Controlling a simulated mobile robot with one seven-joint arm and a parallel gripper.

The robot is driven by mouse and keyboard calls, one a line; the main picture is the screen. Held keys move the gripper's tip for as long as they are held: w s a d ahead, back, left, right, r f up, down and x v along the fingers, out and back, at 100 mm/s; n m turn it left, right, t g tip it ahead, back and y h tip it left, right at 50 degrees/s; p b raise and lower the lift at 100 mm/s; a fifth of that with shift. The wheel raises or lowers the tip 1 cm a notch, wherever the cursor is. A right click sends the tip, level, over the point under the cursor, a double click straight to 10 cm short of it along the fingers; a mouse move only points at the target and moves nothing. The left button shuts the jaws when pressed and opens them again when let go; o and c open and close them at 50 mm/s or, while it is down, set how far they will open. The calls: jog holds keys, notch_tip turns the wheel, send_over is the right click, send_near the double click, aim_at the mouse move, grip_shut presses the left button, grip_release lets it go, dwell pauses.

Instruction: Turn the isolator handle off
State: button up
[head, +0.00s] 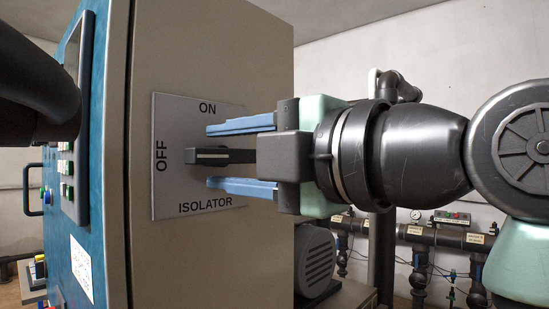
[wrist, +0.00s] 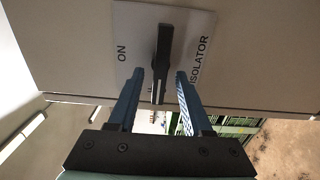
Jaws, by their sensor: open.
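The isolator plate (head: 180,115) is a grey square on the beige side of a cabinet, with ON at the top, OFF on the left and ISOLATOR at the bottom. The black isolator handle (head: 215,156) lies level across it in the head view, its left end near OFF. My gripper (head: 240,156) is open, coming from the right, with one blue finger above the handle and one below, a gap on each side. In the wrist view, the handle (wrist: 162,60) stands between the fingertips (wrist: 160,75), with ON left and ISOLATOR right. OFF is not visible there.
The cabinet (head: 220,50) has a blue front (head: 90,190) with buttons and a pull handle on the left. A motor (head: 315,262) stands low behind my gripper. Pipes with a gauge (head: 416,214) run along the back wall at right.

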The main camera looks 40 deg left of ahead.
jog(key=d+b, duration=0.1)
jog(key=d, duration=1)
jog(key=shift+s+d, duration=0.2)
jog(key=shift+s, duration=0.25)
jog(key=w+d+r+m+t+h+p, duration=0.2)
jog(key=w+d+m+t+h+p, duration=0.15)
jog(key=w+m+t, duration=1)
jog(key=s+d+r+m+t+h+p, duration=0.2)
jog(key=s+d+m+t+h, duration=0.3)
jog(key=m, duration=0.5)
jog(key=s+d+r+m+t+h+p, duration=0.2)
jog(key=s+d+m+t+h, duration=0.3)
jog(key=m+t+h, duration=0.2)
jog(key=m+h, duration=0.2)
jog(key=m, duration=0.2)
jog(key=shift+s+p, duration=0.3)
jog(key=shift+s, duration=0.1)
jog(key=shift+d+m+h, duration=0.1)
jog(key=shift+m+h, duration=0.15)
